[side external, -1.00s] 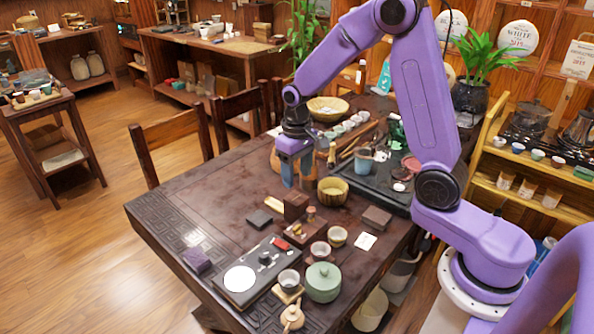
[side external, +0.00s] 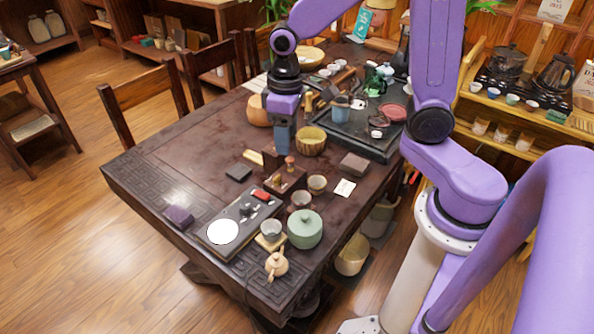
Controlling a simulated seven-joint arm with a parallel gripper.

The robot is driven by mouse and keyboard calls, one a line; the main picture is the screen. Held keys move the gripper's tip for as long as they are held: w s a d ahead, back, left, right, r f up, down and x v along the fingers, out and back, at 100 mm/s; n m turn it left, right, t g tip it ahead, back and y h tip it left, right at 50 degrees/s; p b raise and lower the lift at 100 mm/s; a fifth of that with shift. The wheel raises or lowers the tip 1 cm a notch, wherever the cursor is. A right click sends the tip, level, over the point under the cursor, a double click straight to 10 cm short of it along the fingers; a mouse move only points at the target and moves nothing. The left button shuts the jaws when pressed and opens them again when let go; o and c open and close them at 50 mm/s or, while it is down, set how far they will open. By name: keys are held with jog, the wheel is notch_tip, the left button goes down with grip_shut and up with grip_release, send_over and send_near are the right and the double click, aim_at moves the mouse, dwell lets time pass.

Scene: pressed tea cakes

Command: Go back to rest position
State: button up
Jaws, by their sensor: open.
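My gripper (side external: 283,142) points down over the middle of the dark carved tea table (side external: 150,160). Its fingers overlap from this side, but the jaws are open, and I see nothing between them. A ribbed wooden bowl (side external: 311,143) stands just right of the fingers in the picture. A dark brown block (side external: 271,160) stands just left of and below them. I cannot tell how high the fingertips are above the table. A small dark square piece (side external: 239,172) and a brown square block (side external: 353,164) lie flat on the table.
A green lidded pot (side external: 305,230), a small teapot (side external: 276,264), small cups (side external: 317,184) and a dark panel with a white disc (side external: 222,232) fill the near end. A dark tea tray (side external: 362,138) with cups lies behind. The table's left part is mostly clear.

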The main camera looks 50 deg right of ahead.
jog(key=s+r+n, duration=0.2)
jog(key=s+n, duration=0.6)
jog(key=s, duration=1.2)
jog(key=shift+d+r, duration=0.4)
jog(key=shift+d, duration=0.05)
